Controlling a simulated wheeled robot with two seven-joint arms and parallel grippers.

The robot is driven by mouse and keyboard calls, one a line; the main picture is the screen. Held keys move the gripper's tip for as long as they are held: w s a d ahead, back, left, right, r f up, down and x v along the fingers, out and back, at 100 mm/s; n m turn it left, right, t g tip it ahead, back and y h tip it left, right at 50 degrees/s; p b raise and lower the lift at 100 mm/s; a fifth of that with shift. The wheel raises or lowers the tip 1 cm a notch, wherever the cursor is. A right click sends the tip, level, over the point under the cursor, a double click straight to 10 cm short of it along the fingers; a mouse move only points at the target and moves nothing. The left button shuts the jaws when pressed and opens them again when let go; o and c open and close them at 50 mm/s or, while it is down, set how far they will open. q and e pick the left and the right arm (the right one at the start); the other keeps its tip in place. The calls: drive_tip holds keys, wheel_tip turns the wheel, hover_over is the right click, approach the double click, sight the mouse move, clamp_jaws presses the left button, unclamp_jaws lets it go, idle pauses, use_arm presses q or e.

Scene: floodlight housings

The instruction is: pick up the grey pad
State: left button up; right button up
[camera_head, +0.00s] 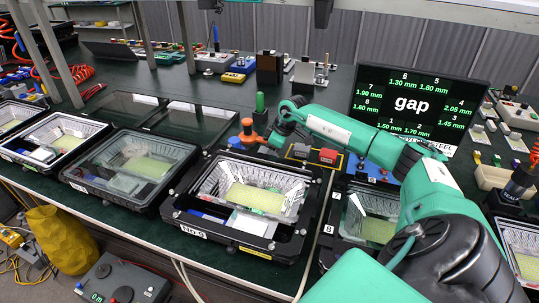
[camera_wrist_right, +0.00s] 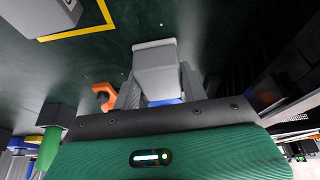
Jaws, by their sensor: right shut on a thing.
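My right gripper (camera_wrist_right: 158,92) is shut on the grey pad (camera_wrist_right: 155,58), a light grey block between its two fingers in the right wrist view. Dark green table surface shows around the pad; I cannot tell whether it touches the table. In the head view the right arm reaches in from the right, and its gripper (camera_head: 272,141) is near the middle, behind the front housing. The held pad cannot be made out there. My left gripper is not in view.
The No.9 housing (camera_head: 205,226) lies in front. A gap screen (camera_head: 412,108) stands behind.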

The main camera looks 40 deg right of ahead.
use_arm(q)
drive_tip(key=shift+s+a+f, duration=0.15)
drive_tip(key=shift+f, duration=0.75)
use_arm(e)
wheel_tip(320, 180, up, 19)
